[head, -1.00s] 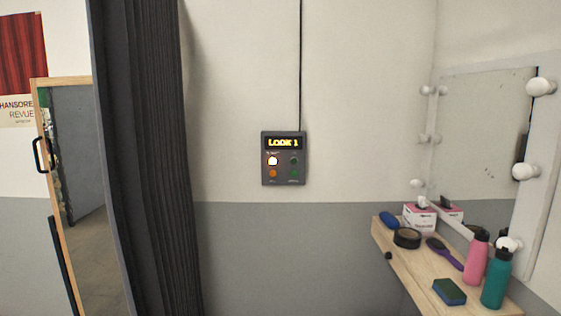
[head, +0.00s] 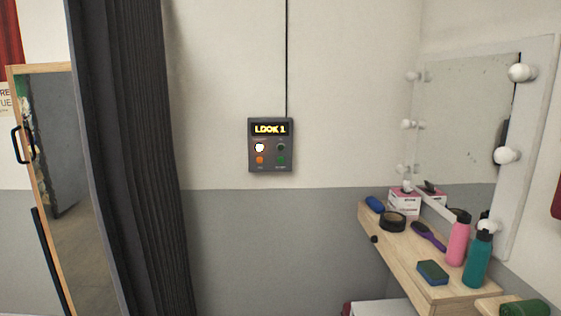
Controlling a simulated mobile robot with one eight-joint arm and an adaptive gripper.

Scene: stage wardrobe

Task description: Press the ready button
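A dark grey control box (head: 271,164) is fixed to the wall near the middle of the head view. Its display (head: 270,129) reads "LOOK 1" in yellow letters. Below are several round buttons: a brightly lit white one (head: 260,147) at upper left, a dark one (head: 281,147) at upper right, an orange one (head: 260,160) at lower left and a green one (head: 281,160) at lower right. The small labels are too small to read, so I cannot tell which is the ready button. My gripper is not in view.
A dark curtain (head: 130,150) hangs left of the box, beside a wood-framed mirror (head: 68,200). At right, a wooden shelf (head: 397,262) under a bulb-lined mirror (head: 465,125) holds bottles, a brush and a sponge. A black cable (head: 287,60) runs up from the box.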

